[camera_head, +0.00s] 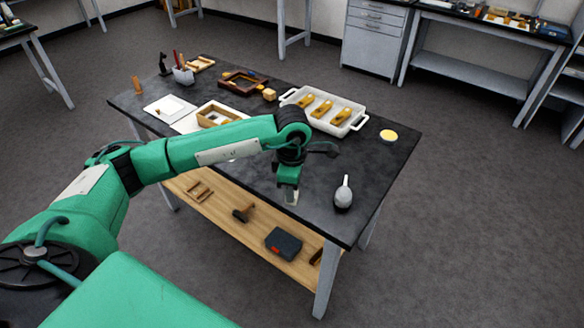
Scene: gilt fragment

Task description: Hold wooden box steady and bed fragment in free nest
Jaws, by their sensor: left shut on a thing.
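My left gripper (291,197) points down over the front part of the dark table. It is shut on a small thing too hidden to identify. A light wooden box (238,114) lies open behind my left arm, which hides its near side; its nests cannot be made out. A darker wooden box (228,85) sits farther back, apart from my gripper. Several gilt pieces, one a gilt fragment (322,109), lie in a white tray (358,123) at the back right. My right gripper is out of view.
A grey-white bulb blower (343,195) stands right of my left gripper. The tabletop (330,165) between tray and blower is clear.

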